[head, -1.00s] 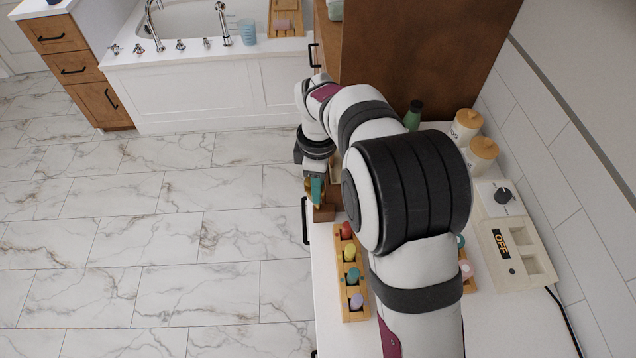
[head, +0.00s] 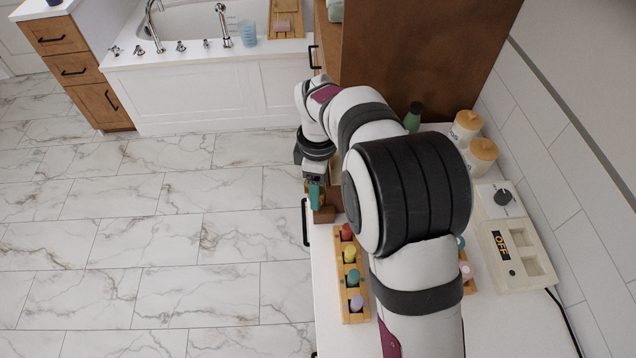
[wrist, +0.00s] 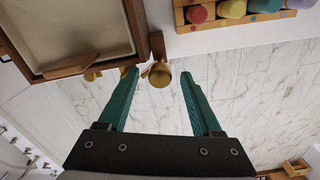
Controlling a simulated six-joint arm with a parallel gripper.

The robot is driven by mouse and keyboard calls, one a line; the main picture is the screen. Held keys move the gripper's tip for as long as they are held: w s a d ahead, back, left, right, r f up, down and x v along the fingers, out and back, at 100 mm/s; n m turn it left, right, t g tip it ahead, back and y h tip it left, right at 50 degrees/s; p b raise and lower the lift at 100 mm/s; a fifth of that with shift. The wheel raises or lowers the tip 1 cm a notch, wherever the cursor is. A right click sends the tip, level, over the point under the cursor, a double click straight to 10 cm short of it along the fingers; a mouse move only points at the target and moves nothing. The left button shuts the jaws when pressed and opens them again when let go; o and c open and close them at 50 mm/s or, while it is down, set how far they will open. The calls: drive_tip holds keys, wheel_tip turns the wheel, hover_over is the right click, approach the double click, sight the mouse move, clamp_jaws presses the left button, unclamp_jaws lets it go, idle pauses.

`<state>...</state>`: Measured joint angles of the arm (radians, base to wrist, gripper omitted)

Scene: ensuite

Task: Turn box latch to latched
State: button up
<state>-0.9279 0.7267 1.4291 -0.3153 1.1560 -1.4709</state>
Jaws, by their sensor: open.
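The wooden box (wrist: 128,20) is at the upper left of the wrist view, with a pale lined panel inside its dark frame. In the head view, the box (head: 328,212) is mostly hidden by my arm. A brass latch knob (wrist: 160,77) sticks out beside the box corner. My gripper (wrist: 158,73) is open, its teal fingers on either side of the knob with visible gaps. The gripper also shows at the counter's left edge in the head view (head: 315,197). Other brass parts (wrist: 92,76) show at the box edge, partly behind the left finger.
A wooden rack (head: 342,300) with several coloured pegs stands on the white counter (head: 330,342). Two lidded jars (head: 466,125), a green bottle (head: 413,116) and a device reading OFF (head: 513,250) are to the right. Open marble floor lies left.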

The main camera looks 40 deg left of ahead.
wheel_tip(320, 180, up, 16)
idle(0.3)
drive_tip(key=shift+f, duration=0.1)
wheel_tip(320, 180, down, 16)
drive_tip(key=n, duration=0.6)
clamp_jaws()
